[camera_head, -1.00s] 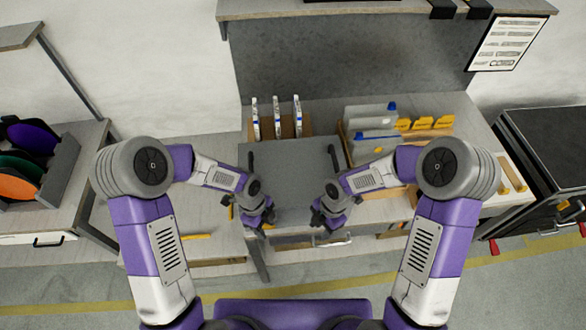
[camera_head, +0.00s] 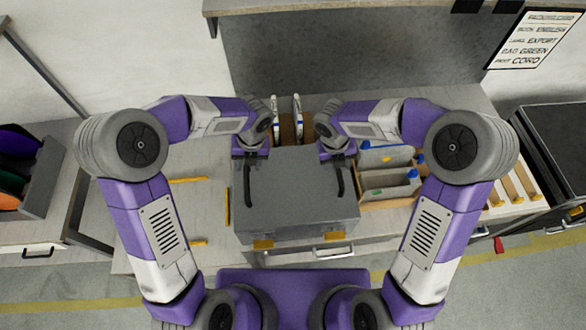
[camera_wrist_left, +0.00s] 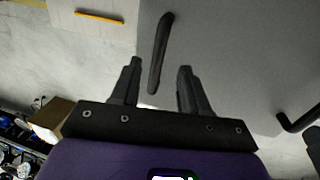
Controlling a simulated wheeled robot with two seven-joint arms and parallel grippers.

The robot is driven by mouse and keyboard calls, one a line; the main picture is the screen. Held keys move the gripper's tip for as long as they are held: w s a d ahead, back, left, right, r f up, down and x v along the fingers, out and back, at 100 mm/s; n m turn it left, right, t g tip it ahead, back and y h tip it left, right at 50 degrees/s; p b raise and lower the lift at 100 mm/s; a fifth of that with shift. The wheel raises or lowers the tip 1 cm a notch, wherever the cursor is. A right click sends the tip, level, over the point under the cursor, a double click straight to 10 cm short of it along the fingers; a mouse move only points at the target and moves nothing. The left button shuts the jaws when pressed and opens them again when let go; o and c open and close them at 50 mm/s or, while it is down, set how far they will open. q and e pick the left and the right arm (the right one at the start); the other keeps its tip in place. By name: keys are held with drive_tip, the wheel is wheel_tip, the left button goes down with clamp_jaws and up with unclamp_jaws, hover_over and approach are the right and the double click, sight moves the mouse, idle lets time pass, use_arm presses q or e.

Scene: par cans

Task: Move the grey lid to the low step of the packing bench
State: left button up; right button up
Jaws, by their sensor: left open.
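The grey lid (camera_head: 293,200) sits in the middle of the bench, on what looks like a grey case, with a black bar handle near each side. My left gripper (camera_head: 249,158) is open above its left handle. In the left wrist view the handle (camera_wrist_left: 160,50) shows ahead of and between the open fingertips (camera_wrist_left: 158,75), not clasped. My right gripper (camera_head: 336,158) is at the far end of the right handle; its fingers are too small to judge. A pale surface with yellow strips, seemingly the low step (camera_head: 195,210), lies left of the lid.
Upright white-and-blue items (camera_head: 298,117) stand behind the lid. Bins with clear, blue-capped containers (camera_head: 385,157) are close on the right. A rack of coloured discs (camera_head: 45,180) is at far left. Yellow latches (camera_head: 262,244) show on the front.

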sight(247, 175)
use_arm(q)
drive_tip(key=f, duration=0.2)
drive_tip(key=a+f, duration=0.1)
drive_tip(key=f, duration=0.4)
drive_tip(key=shift+s+a+f, duration=0.15)
drive_tip(key=shift+s+a, duration=0.1)
drive_tip(key=shift+s, duration=0.05)
use_arm(e)
drive_tip(key=f, duration=0.2)
drive_tip(key=d+f, duration=0.1)
drive_tip(key=f, duration=0.4)
drive_tip(key=shift+s+d+f, duration=0.1)
drive_tip(key=shift+s+d, duration=0.1)
drive_tip(key=shift+d, duration=0.05)
use_arm(q)
drive_tip(key=shift+s, duration=0.1)
clamp_jaws()
use_arm(e)
clamp_jaws()
